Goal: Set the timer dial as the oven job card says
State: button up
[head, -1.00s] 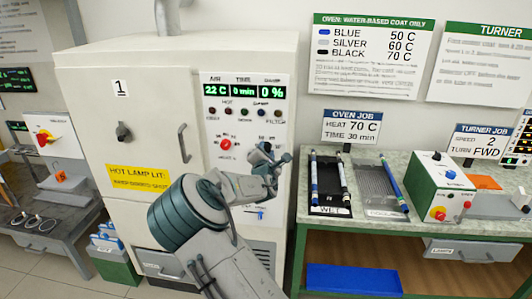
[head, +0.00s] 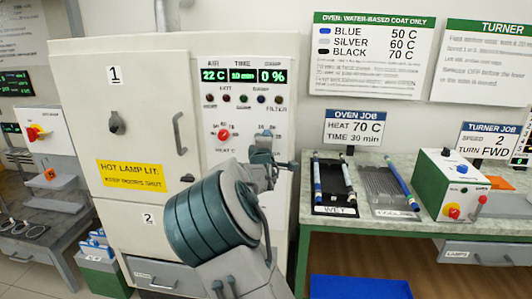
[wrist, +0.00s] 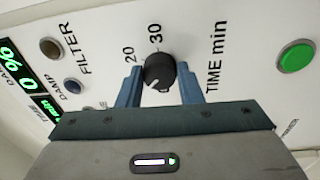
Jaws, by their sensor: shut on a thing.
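The timer dial (wrist: 159,70) is a black knob on the white oven panel in the wrist view, between the labels 20, 30 and TIME min. My gripper (wrist: 160,82) is shut on it, with a blue-grey finger on each side. In the head view my gripper (head: 268,150) is at the right of the panel and hides the dial. The time display (head: 242,76) reads 10 min. The oven job card (head: 353,129) reads HEAT 70 C, TIME 30 min.
The red heat dial (head: 223,134) is left of my gripper. A green button (wrist: 295,57) is right of the timer dial in the wrist view. The bench (head: 438,226) at the right holds the wet tray (head: 333,210) and the cooling rack with rods.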

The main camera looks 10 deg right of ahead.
jog(key=m+b, duration=0.2)
jog(key=m, duration=0.7)
jog(key=m+g+h+b, duration=0.1)
jog(key=m+b, duration=0.1)
jog(key=m, duration=0.7)
jog(key=m+h+b, duration=0.1)
jog(key=m+b, duration=0.1)
jog(key=m, duration=0.8)
jog(key=shift+a+g+b, duration=0.3)
jog(key=shift+b, duration=0.1)
jog(key=o, duration=1)
jog(key=shift+w, duration=0.1)
jog(key=shift+c, duration=0.2)
jog(key=shift+a, duration=0.1)
